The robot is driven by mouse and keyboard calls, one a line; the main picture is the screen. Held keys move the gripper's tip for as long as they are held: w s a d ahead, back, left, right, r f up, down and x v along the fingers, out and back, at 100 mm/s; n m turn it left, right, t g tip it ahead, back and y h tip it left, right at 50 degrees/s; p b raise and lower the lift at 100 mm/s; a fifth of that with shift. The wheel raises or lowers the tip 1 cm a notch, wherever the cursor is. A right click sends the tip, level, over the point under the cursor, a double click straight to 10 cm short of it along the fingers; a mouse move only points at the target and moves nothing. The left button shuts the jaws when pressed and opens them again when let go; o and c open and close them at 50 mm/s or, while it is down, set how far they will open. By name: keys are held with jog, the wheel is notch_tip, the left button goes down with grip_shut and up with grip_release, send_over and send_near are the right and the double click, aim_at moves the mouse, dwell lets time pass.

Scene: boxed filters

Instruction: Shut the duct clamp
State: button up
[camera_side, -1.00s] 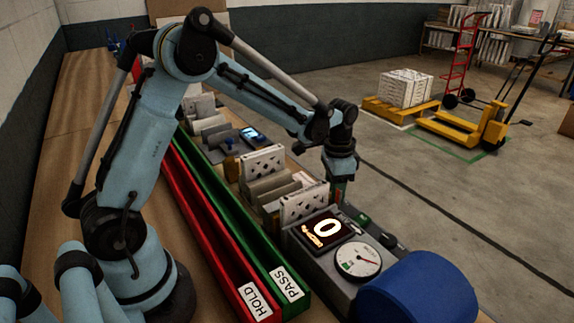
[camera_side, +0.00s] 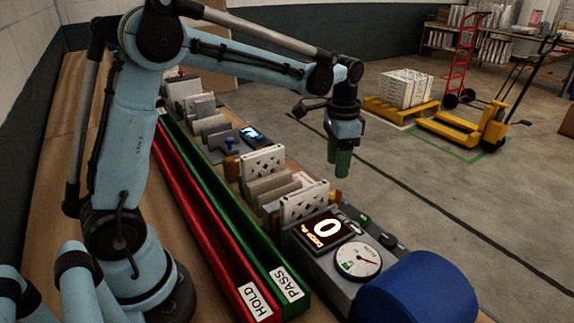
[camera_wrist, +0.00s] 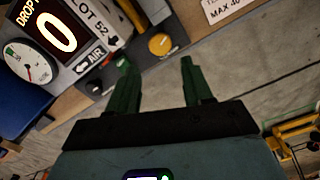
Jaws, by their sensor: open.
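My gripper (camera_side: 339,172) has green fingers pointing down, above the right side of the test bench in the side view. In the wrist view my gripper (camera_wrist: 156,63) has its fingers apart, with nothing between them. An orange knob (camera_wrist: 160,44) on the bench lies just beyond the fingertips there; it also shows small in the side view (camera_side: 337,197), below my gripper. A white perforated plate (camera_side: 304,204) stands upright beside the knob. I cannot tell which part is the duct clamp or whether it is open.
The tester has a display (camera_side: 326,230) reading 0, a round gauge (camera_side: 358,256) and a blue cylinder (camera_side: 418,288) in front. Red (camera_side: 225,252) and green (camera_side: 250,237) channels marked HOLD and PASS run alongside. Several panels line the bench behind. The air around my gripper is clear.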

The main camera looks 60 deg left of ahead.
aim_at(334, 195)
jog(key=shift+r, duration=1.8)
notch_tip(334, 195, down, 12)
jog(key=n, duration=0.9)
jog(key=shift+f, duration=0.1)
